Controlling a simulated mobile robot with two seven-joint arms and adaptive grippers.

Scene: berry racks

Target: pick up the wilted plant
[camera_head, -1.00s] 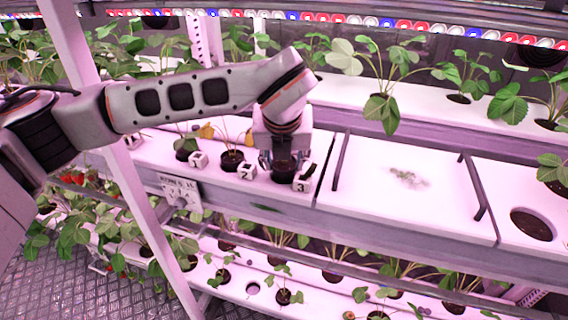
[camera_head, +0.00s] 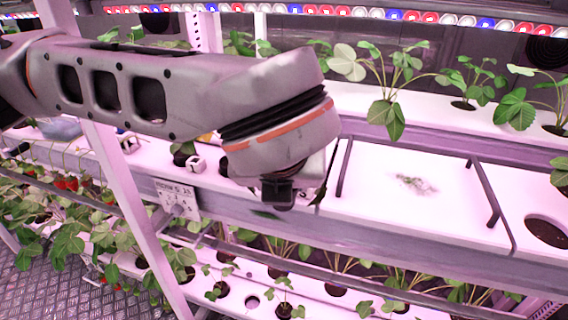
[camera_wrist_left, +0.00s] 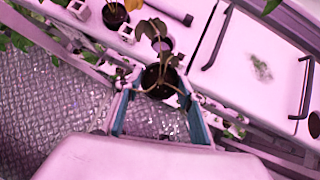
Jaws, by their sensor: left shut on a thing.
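The wilted plant (camera_wrist_left: 152,35), with drooping brownish leaves and thin stems, stands in a small dark pot (camera_wrist_left: 158,83) in the left wrist view. My left gripper (camera_wrist_left: 158,94) is shut on this pot, with a blue-edged finger on either side. The pot appears to be held in front of the white shelf, and a round hole (camera_wrist_left: 166,46) shows behind the plant. In the head view my left wrist covers the plant, and only a dark part of the gripper (camera_head: 278,192) shows below it. My right gripper is in neither view.
Another potted plant (camera_wrist_left: 115,15) stands beside a white number block (camera_wrist_left: 127,33). A white panel (camera_head: 400,188) with dark handles (camera_head: 343,166) lies to the right. Plants line the lower shelf (camera_head: 265,280). A slanted post (camera_head: 130,200) stands at the left.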

